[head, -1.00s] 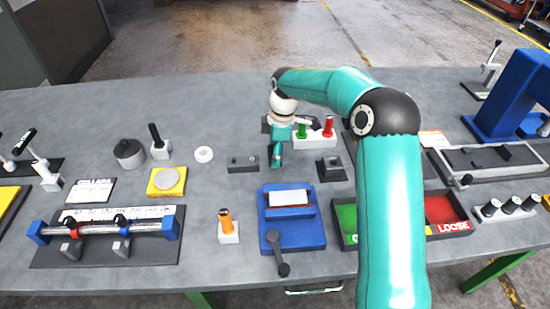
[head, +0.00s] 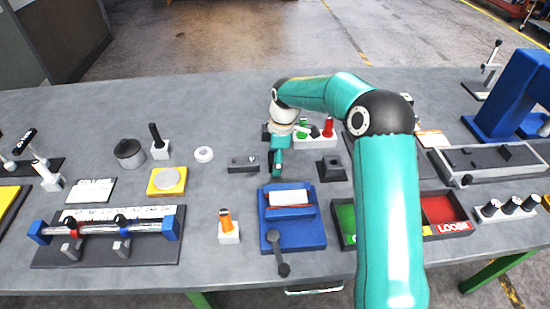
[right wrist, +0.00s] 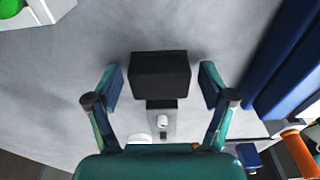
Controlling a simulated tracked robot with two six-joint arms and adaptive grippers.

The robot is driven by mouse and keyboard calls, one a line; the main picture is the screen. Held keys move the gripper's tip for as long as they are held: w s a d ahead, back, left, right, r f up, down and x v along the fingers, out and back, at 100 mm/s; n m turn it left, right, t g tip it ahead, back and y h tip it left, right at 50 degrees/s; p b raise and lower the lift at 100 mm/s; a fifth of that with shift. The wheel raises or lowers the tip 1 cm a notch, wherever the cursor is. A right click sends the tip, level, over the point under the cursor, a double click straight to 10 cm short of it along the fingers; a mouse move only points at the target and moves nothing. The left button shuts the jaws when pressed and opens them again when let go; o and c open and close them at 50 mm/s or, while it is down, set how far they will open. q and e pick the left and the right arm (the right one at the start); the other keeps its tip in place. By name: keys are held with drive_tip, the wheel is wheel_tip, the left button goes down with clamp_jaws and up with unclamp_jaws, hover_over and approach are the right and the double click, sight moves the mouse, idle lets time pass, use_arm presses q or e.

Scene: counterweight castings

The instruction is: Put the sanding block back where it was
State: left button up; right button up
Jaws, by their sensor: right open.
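A black block (right wrist: 160,75), which I take to be the sanding block, lies between my right gripper's fingers in the right wrist view. My right gripper (head: 277,169) is open, with a gap on each side of the block. In the head view the gripper hides the block, between the grey plate (head: 243,163) and the blue vise (head: 292,235). The grey plate with a light knob also shows just below the block in the right wrist view (right wrist: 162,121). I cannot tell whether the block touches that plate. My left gripper is out of view.
A white holder (head: 318,140) with green and red handles stands just behind the right gripper. A black square socket block (head: 331,168) is to its right. A white ring (head: 204,154) and an orange-handled tool (head: 226,221) are to the left.

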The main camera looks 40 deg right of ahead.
wheel_tip(320, 180, up, 12)
drive_tip(key=d, duration=0.1)
drive_tip(key=shift+s+d, duration=0.15)
drive_tip(key=shift+s, duration=0.2)
idle(0.5)
